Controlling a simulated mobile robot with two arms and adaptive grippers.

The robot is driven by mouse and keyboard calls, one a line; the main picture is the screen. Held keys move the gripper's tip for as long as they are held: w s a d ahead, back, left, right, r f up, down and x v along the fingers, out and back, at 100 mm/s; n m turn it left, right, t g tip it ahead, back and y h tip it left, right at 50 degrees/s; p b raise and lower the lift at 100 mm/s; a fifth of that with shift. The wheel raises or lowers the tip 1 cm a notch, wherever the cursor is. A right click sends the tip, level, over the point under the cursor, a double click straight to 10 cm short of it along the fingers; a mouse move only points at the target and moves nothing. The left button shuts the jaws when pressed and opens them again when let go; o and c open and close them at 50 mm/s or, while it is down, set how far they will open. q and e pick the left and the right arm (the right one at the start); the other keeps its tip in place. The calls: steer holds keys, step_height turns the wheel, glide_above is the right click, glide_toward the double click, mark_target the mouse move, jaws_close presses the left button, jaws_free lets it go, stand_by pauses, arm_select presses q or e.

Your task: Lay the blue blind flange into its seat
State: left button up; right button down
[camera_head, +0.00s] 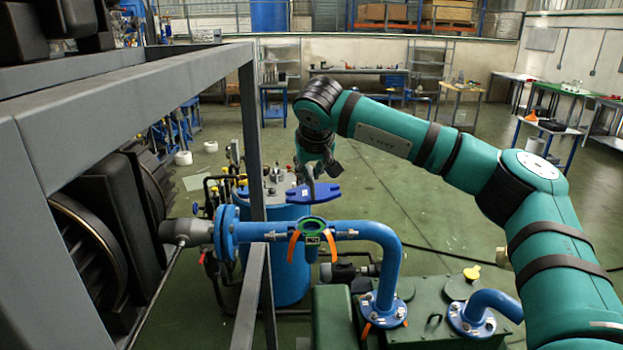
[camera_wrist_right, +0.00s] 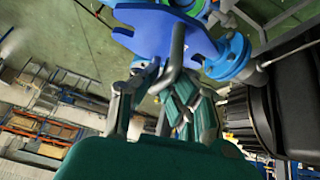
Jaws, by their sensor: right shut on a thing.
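The blue blind flange (camera_head: 312,194) is a flat plate with side lugs and a grey bent handle. My right gripper (camera_head: 311,182) is shut on this handle and holds the plate roughly level in the air. In the right wrist view, the flange (camera_wrist_right: 150,30) lies beyond the fingers (camera_wrist_right: 162,78), which close around the handle. The seat (camera_head: 312,226) is a green-rimmed opening on top of the horizontal blue pipe, with orange swing clamps hanging at its sides. In the head view the flange is above the seat, with a visible gap. My left gripper is not in view.
The blue pipe (camera_head: 378,232) bends down to a green housing (camera_head: 450,320). A grey steel frame (camera_head: 130,100) stands close on the left. A blue drum (camera_head: 283,275) with fittings stands behind the pipe. Open green floor lies beyond.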

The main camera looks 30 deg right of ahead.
mark_target(312, 194)
steer(key=shift+s+d+f+m+t+y+b, duration=0.1)
steer(key=shift+m+t+y+b, duration=0.2)
steer(key=shift+b, duration=0.1)
steer(key=shift+s+f, duration=0.1)
steer(key=shift+s, duration=0.05)
step_height(312, 194, down, 3)
steer(key=shift+f+b, duration=0.1)
steer(key=shift+b, duration=1.1)
steer(key=shift+f, duration=0.3)
steer(key=shift+f+b, duration=0.4)
steer(key=shift+b, duration=0.05)
steer(key=shift+f, duration=0.15)
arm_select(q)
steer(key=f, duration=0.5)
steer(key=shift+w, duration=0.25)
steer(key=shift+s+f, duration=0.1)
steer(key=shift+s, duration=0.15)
arm_select(e)
steer(key=shift+y, duration=0.3)
